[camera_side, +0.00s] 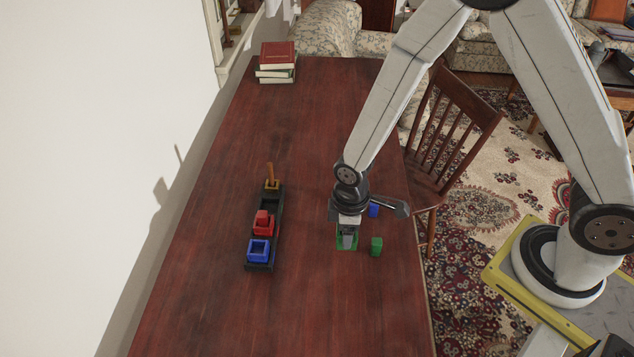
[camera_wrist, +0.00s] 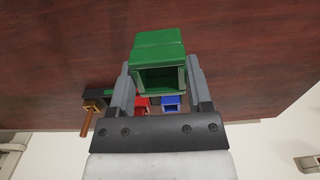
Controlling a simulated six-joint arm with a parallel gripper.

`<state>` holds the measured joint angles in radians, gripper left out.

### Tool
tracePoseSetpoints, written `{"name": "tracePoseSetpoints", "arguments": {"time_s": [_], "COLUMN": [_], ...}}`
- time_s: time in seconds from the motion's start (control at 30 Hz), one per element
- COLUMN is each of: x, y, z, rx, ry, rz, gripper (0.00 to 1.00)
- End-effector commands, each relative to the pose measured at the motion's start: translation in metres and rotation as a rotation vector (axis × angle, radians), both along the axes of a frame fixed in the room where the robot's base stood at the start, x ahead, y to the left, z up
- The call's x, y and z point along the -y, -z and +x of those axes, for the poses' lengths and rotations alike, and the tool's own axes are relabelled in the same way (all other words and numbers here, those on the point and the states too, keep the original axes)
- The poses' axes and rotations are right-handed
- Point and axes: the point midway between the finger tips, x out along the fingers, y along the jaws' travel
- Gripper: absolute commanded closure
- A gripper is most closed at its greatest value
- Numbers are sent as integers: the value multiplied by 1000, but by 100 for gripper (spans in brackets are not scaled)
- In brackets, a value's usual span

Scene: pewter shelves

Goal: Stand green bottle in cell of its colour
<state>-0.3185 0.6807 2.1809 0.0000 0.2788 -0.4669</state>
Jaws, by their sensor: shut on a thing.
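My gripper (camera_side: 347,237) is over the right part of the table in the side view, its jaws shut on a green box-like thing (camera_side: 341,246). In the wrist view this thing (camera_wrist: 160,48) sits between the two fingers (camera_wrist: 159,70) and shows a hollow, open side. I cannot tell from shape which green thing is the bottle. A long dark rack (camera_side: 279,200) lies left of my gripper, with a blue cell (camera_side: 258,250) and a red one (camera_side: 262,224).
An amber piece with an upright stick (camera_side: 271,178) is at the rack's far end. A small blue thing (camera_side: 373,211) is behind my gripper's right side. Books (camera_side: 277,62) lie at the table's far end. A chair (camera_side: 452,140) stands along the right edge. The near table is clear.

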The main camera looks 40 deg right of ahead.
Motion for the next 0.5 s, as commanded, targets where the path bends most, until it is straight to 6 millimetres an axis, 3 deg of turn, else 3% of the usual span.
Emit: {"name": "tracePoseSetpoints", "arguments": {"time_s": [0.2, 0.5], "x": [9, 18], "y": [-16, -32], "z": [-37, -72], "rx": [0, 1], "ry": [-1, -1], "rz": [0, 1], "gripper": [100, 100]}}
